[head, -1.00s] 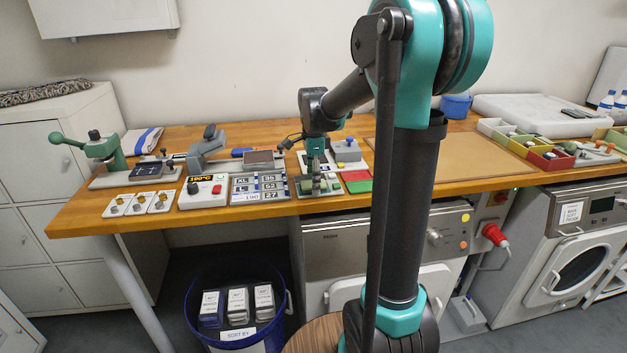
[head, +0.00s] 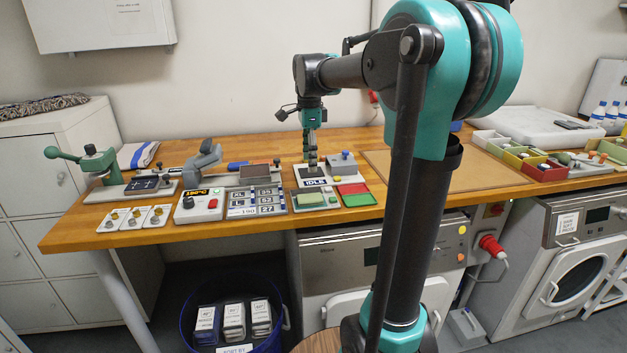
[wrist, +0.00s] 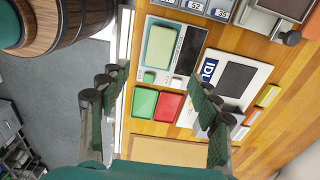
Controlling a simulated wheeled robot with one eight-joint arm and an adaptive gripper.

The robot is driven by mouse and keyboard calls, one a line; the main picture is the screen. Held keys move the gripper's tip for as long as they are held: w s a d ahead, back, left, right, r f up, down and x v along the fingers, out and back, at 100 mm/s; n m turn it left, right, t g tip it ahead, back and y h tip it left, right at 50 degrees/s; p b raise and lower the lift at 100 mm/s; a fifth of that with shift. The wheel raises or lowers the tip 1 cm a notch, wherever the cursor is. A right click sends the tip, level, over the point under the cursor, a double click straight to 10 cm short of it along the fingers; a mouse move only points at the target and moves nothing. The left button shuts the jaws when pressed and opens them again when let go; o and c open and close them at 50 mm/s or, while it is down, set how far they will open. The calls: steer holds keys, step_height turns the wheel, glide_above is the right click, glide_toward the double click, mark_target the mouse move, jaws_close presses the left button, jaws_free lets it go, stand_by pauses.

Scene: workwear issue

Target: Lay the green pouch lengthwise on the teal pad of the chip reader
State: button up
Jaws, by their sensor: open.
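The pale green pouch (head: 311,198) lies flat on the grey chip reader (head: 333,203) near the front edge of the table. In the wrist view the pouch (wrist: 160,46) is a rounded rectangle, its long side along the reader (wrist: 174,80), beside a dark window. My gripper (head: 311,158) is above and behind the pouch, in front of the white IDLE panel (head: 313,182).
Red (head: 353,188) and green (head: 360,200) trays sit right of the reader. A number board (head: 256,202) and a control box (head: 198,205) stand to its left. A blue bin (head: 232,318) stands below.

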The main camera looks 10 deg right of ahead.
steer(key=s+d+f+n+t, duration=0.2)
steer(key=s+f+n, duration=0.7)
steer(key=s+f, duration=0.2)
steer(key=s+d+f+n+t, duration=0.2)
steer(key=s+f+n, duration=0.7)
steer(key=s+f, duration=0.2)
steer(key=shift+f, duration=0.85)
